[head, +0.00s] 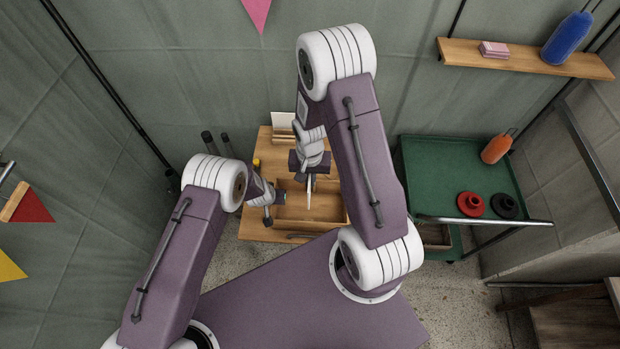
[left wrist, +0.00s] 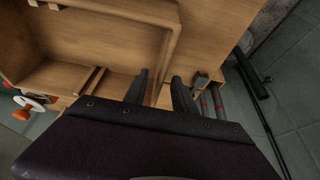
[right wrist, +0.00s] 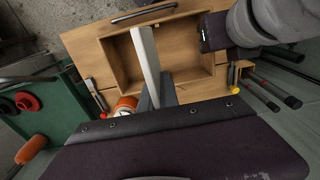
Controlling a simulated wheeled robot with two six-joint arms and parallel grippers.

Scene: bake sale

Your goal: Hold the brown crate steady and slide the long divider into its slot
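The brown crate (head: 335,221) sits on the wooden table; its open inside also shows in the right wrist view (right wrist: 190,82). My right gripper (head: 309,172) is shut on the long pale divider (right wrist: 146,58), which hangs over the crate and shows edge-on in the head view (head: 309,190). Whether its lower edge touches the crate is unclear. My left gripper (left wrist: 162,92) is at the crate's left side, its fingers apart on either side of the crate wall (left wrist: 172,35), with gaps showing. Paired wooden slot strips (left wrist: 90,80) show on a crate wall.
An orange-and-white round item (right wrist: 125,105) is beside the crate. A yellow-tipped tool (head: 257,163) lies at the table's left. A green cart (head: 450,160) with red and black items stands right. A shelf (head: 520,60) is on the wall.

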